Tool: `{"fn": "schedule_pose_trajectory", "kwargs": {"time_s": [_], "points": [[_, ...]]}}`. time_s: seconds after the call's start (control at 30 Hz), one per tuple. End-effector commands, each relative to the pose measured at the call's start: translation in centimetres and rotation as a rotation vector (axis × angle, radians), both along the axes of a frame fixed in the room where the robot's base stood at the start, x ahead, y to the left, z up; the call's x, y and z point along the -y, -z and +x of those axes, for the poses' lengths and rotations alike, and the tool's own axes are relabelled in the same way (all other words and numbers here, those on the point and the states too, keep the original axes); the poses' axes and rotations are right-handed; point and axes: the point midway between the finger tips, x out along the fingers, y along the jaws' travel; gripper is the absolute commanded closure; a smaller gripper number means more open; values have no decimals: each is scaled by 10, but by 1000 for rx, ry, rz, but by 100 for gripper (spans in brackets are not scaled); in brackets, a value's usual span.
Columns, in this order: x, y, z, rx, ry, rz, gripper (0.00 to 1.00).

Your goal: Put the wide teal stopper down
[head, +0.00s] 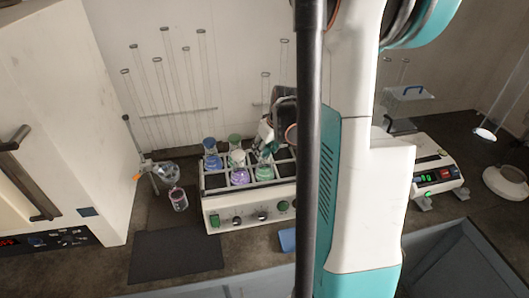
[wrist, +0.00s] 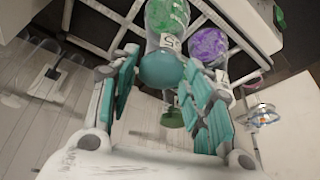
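The wide teal stopper (wrist: 162,69) shows as a rounded teal cap in the wrist view. It lies between the fingertips of my gripper (wrist: 163,62), which appear to touch it on both sides. Just behind it is a flask with green liquid (wrist: 166,14); I cannot tell whether the stopper sits in its mouth or just above. In the head view my gripper (head: 267,142) is over the right side of the flask rack, above the green flask (head: 264,172). The stopper is hard to make out there.
The shaker (head: 243,217) holds several stoppered flasks, including a purple one (head: 240,177) close beside. A glass beaker (head: 178,200) and a dark mat (head: 176,256) are left. A balance-like device (head: 437,172) stands right. The mat is bare.

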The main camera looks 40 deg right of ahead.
Motion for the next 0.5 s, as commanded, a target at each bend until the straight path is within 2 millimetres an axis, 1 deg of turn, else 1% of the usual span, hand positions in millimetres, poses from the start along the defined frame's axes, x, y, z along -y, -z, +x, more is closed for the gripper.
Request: {"fn": "schedule_pose_trajectory", "kwargs": {"time_s": [0.03, 0.07, 0.17, 0.2, 0.5], "points": [[0, 0, 0, 0, 0, 0, 74], [0, 0, 0, 0, 0, 0, 78], [0, 0, 0, 0, 0, 0, 78], [0, 0, 0, 0, 0, 0, 81], [0, -4, 0, 0, 0, 0, 81]]}}
